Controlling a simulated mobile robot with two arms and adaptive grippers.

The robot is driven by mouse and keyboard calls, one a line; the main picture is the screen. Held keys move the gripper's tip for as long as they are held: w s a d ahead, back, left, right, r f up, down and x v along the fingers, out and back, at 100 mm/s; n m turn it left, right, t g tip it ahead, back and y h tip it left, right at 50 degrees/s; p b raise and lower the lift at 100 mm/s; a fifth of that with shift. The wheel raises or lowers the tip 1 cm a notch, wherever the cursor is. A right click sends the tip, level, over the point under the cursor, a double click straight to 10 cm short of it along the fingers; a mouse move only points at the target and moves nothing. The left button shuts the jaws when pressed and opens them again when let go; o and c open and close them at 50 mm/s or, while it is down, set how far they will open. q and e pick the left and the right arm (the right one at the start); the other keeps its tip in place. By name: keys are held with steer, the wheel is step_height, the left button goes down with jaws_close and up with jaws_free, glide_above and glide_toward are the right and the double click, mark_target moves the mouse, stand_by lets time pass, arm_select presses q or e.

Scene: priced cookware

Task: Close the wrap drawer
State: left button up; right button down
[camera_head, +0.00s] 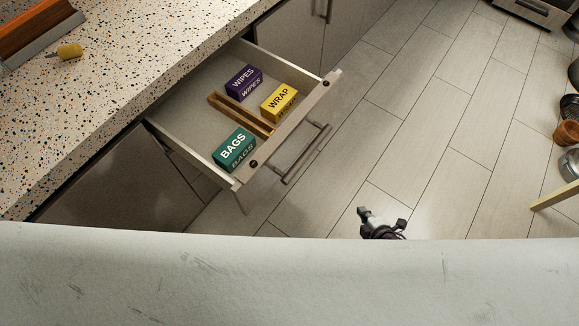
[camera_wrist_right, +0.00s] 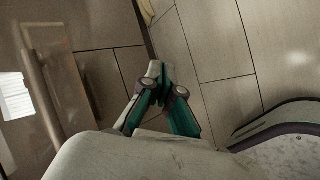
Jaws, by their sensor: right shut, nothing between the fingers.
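The wrap drawer (camera_head: 196,117) is pulled open from under the speckled counter in the head view. Its front has a bar handle (camera_head: 306,153). Inside lie a purple wipes box (camera_head: 242,84), a yellow wrap box (camera_head: 279,102) and a green bags box (camera_head: 234,150), with a wooden divider (camera_head: 240,115) between them. My right gripper (camera_head: 382,218) is below and right of the handle, apart from it. In the right wrist view my right gripper (camera_wrist_right: 157,72) is shut and empty, over the floor. My left gripper is not in view.
The speckled counter (camera_head: 130,75) runs along the left, with a yellow object (camera_head: 70,51) on it. Grey cabinet fronts (camera_head: 115,185) stand below. The tiled floor (camera_head: 425,110) right of the drawer is clear.

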steer(key=w+a+r+n+t+y+b, duration=0.2)
steer(key=w+a+r+n+y, duration=0.1)
steer(key=w+a+r+n, duration=0.4)
steer(key=n+g+y+b, duration=0.35)
steer(key=n+y, duration=0.25)
steer(key=n, duration=1.5)
glide_toward(281, 158)
steer(key=x, duration=0.7)
steer(key=shift+f+b, duration=0.2)
steer(key=shift+b, duration=0.1)
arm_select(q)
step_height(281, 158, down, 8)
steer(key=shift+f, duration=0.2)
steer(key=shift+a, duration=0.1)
